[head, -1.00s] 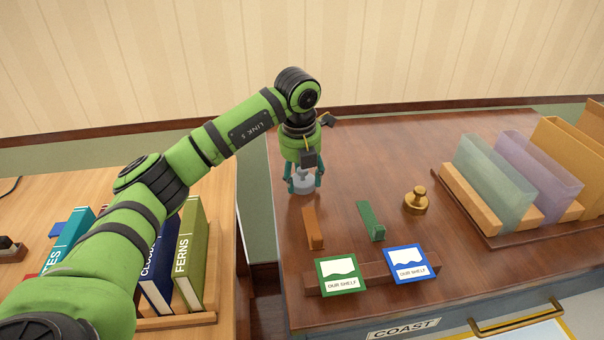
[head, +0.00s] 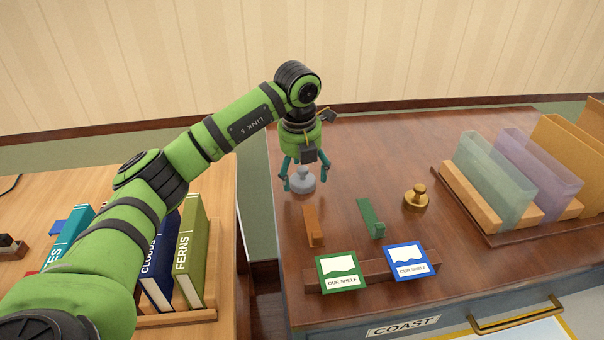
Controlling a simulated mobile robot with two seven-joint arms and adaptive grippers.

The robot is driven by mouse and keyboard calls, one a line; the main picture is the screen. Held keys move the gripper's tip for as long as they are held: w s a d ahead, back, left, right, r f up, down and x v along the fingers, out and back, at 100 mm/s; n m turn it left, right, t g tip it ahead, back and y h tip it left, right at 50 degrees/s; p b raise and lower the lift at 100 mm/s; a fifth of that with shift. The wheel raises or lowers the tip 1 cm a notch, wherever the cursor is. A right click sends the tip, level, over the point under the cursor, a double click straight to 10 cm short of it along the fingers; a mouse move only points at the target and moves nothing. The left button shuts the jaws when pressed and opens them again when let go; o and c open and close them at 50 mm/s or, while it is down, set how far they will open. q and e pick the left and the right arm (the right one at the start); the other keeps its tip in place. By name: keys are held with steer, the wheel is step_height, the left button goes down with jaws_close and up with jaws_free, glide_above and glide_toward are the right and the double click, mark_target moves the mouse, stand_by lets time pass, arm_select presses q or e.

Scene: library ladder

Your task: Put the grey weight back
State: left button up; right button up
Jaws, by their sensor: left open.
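The grey weight (head: 302,183) stands upright on the dark wooden desk top, near its left edge. The fingers look clear of the weight, though I cannot tell the exact gap. A similar brass weight (head: 416,198) stands to the right on the same desk. My right gripper is not in this view.
An orange-brown block (head: 313,226) and a green block (head: 371,218) lie in front of the weight. Behind the desk's front edge are a green card (head: 341,272) and a blue card (head: 409,262) on a wooden bar. A folder rack (head: 490,220) stands right. Books (head: 190,255) stand left.

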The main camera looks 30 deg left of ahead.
mark_target(300, 185)
arm_select(q)
step_height(300, 185, up, 11)
steer(key=s, duration=0.1)
steer(key=shift+s+d, duration=0.2)
steer(key=shift+s, duration=0.1)
stand_by(0.4)
